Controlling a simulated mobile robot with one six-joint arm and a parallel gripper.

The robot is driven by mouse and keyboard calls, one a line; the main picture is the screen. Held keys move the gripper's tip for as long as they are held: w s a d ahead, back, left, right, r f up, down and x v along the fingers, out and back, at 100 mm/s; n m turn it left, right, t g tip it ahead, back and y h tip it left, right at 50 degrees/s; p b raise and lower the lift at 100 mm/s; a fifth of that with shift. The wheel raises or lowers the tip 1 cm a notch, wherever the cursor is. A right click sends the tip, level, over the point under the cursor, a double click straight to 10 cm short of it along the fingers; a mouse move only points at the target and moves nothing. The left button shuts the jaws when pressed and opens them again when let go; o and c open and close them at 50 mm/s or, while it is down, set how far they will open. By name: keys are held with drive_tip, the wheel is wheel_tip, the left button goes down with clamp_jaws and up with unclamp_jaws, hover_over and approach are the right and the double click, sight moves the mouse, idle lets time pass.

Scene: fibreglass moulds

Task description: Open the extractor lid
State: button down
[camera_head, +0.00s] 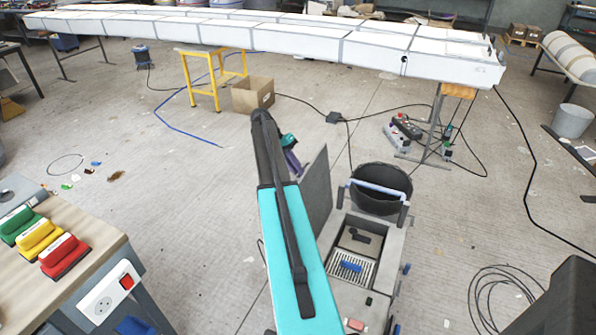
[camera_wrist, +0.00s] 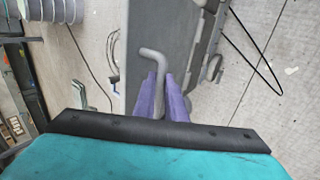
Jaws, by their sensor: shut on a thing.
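The extractor (camera_head: 392,245) is a grey box unit at the lower right of centre in the head view. Its grey lid (camera_head: 317,190) stands steeply raised at the left side of the unit, and the inside shows. In the wrist view the lid (camera_wrist: 185,35) is a flat grey panel with a bent grey handle (camera_wrist: 152,53). My gripper (camera_wrist: 162,90) has its purple fingers shut on this handle. In the head view my gripper (camera_head: 291,158) is at the lid's left, partly hidden behind my teal arm.
A black bucket (camera_head: 381,200) sits at the back of the extractor. A blue item (camera_head: 351,267) lies on a grate inside. A table with coloured brushes (camera_head: 42,240) stands at the left. Cables (camera_head: 500,290) lie on the floor at right; the floor left of my arm is mostly clear.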

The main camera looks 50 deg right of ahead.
drive_tip(key=shift+s+a+f, duration=0.15)
drive_tip(key=shift+s+f, duration=0.05)
drive_tip(key=shift+f, duration=0.15)
drive_tip(key=c, duration=1.8)
unclamp_jaws()
drive_tip(key=shift+d, duration=0.2)
drive_tip(key=shift+r, duration=0.1)
drive_tip(key=shift+w+r, duration=0.1)
drive_tip(key=shift+p+v, duration=1.4)
drive_tip(key=shift+v, duration=2.3)
